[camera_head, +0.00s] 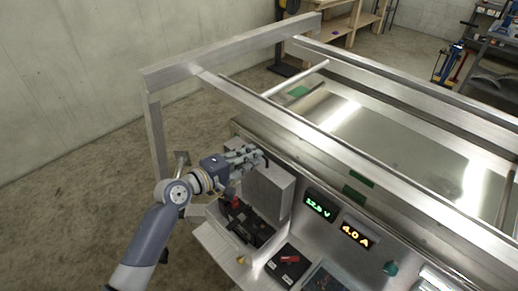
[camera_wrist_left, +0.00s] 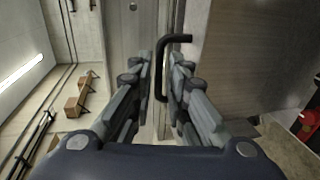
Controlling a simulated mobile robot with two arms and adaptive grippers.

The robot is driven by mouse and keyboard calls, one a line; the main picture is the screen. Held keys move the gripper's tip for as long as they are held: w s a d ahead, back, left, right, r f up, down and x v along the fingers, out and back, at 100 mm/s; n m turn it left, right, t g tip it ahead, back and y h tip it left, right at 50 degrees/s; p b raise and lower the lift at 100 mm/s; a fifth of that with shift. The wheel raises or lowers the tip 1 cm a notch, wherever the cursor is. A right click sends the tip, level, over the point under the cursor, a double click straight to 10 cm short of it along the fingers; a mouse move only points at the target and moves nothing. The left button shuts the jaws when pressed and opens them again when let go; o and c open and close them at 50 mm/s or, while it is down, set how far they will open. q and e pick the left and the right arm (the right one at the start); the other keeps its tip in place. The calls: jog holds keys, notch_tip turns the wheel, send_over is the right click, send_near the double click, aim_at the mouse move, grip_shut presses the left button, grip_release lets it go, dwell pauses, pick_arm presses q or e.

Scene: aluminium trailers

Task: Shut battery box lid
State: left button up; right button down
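The battery box lid (camera_head: 270,189) is a grey metal panel that stands raised at the back of the open battery box. A black battery (camera_head: 246,222) with a red terminal cap shows in the box below it. My left gripper (camera_head: 252,157) is at the lid's upper edge, by a black handle. In the left wrist view the lid (camera_wrist_left: 240,65) fills the right side. The black bar handle (camera_wrist_left: 161,82) stands between the two fingers of my left gripper (camera_wrist_left: 163,66), with gaps visible beside it. The fingers look open around the bar. My right gripper is out of view.
Right of the lid are a green voltage display (camera_head: 319,206) and an amber current display (camera_head: 356,235). A dark panel with a red switch (camera_head: 290,259) lies in front. Aluminium trailer rails (camera_head: 300,127) run behind the lid. Concrete floor (camera_head: 80,190) is free at left.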

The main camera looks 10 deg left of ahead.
pick_arm(q)
jog(key=shift+x, duration=1.85)
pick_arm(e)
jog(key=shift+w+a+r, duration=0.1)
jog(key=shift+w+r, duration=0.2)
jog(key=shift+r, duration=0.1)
pick_arm(q)
jog(key=shift+c, duration=0.6)
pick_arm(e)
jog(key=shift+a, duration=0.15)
pick_arm(q)
grip_shut()
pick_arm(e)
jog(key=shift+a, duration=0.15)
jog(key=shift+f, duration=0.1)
